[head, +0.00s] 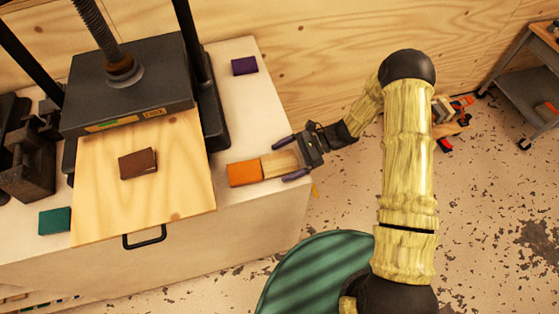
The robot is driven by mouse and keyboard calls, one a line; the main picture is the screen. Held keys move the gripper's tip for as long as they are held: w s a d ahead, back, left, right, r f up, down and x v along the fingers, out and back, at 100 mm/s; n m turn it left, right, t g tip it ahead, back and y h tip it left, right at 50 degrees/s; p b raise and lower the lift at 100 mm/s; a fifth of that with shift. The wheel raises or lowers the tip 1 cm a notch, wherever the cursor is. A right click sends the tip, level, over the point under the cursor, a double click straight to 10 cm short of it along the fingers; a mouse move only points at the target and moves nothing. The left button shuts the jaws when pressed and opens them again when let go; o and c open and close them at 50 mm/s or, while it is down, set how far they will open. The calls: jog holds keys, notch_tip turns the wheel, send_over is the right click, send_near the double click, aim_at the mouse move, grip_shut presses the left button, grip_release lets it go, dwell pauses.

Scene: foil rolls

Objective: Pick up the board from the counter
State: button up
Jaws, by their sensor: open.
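A small pale wooden board (279,164) lies on the white counter (255,110) near its right end, its left end against or very close to an orange block (244,173). My gripper (289,159) comes in from the right, its dark fingers spread on either side of the small board. Gaps show between fingers and board; whether either finger touches it is hard to tell. A larger pale wooden panel (180,185) juts out from under the black press at the left, with a brown block (138,163) on it.
The black press (130,85) with its posts fills the counter's left. A purple block (244,65) lies behind, and a teal block (54,221) at the front left. A green round surface (310,275) is below. A grey cart (520,85) stands at far right.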

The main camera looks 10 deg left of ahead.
aim_at(286, 162)
dwell(0.5)
jog(key=c, duration=1.1)
jog(key=shift+r, duration=0.1)
notch_tip(286, 162, up, 10)
jog(key=shift+f+b, duration=0.1)
jog(key=shift+b, duration=1)
